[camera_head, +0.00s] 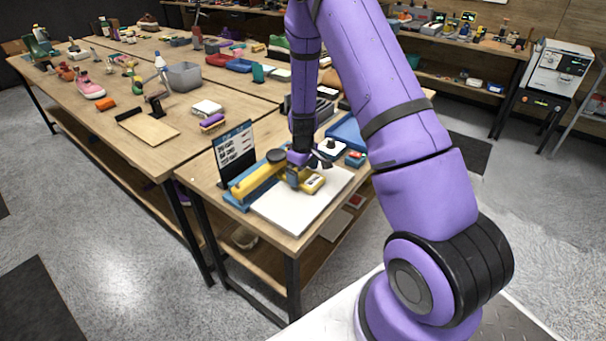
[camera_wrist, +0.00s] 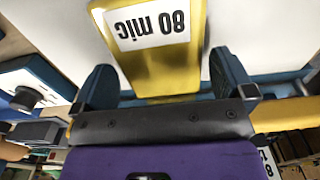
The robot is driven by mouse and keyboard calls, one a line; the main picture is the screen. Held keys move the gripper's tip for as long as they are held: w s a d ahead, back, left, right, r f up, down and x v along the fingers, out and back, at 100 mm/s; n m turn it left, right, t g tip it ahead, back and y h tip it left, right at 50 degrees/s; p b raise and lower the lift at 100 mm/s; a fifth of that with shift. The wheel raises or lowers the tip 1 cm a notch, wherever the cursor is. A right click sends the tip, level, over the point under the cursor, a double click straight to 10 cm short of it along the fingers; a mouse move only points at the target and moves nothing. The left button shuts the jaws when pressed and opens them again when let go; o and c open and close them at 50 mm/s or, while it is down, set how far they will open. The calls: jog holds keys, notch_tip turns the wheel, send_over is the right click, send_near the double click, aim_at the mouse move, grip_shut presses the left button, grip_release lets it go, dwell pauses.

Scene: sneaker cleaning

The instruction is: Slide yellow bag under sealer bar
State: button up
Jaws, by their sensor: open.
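The yellow bag (camera_head: 313,184) lies on a white board beside the sealer. In the wrist view, the yellow bag (camera_wrist: 165,72) fills the upper middle, with an upside-down white "80 mic" label. My gripper (camera_head: 297,178) is low over the board, at the bag's left end. In the wrist view, my gripper (camera_wrist: 165,82) is open, with one finger on each side of the bag. The sealer has a yellow bar (camera_head: 258,181) on a blue base. Part of the bar (camera_wrist: 284,115) also shows at the right in the wrist view. My gripper hides where the bag meets the sealer.
The white board (camera_head: 292,212) has bare room in front of the bag. An instruction panel (camera_head: 235,148) stands behind the sealer. A blue tray (camera_head: 348,132) and small items stand at the right of this table. A larger, cluttered table lies behind at left.

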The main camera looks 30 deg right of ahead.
notch_tip(320, 180, up, 10)
dwell(0.4)
jog(key=s+a+r+m+t, duration=0.1)
jog(key=s+a+r, duration=0.1)
jog(key=s+r, duration=0.35)
jog(key=s+a+r+t, duration=0.1)
jog(key=s+a+r, duration=0.15)
jog(key=r, duration=0.65)
jog(key=s+a+r+m+t, duration=0.1)
jog(key=s+a+r, duration=0.2)
jog(key=r, duration=0.5)
jog(key=s+a+r+m+t, duration=0.1)
jog(key=s+r, duration=0.3)
jog(key=s, duration=0.6)
jog(key=s+a+r+m+t, duration=0.1)
jog(key=s+a+r, duration=0.2)
jog(key=s, duration=0.7)
jog(key=shift+r, duration=0.95)
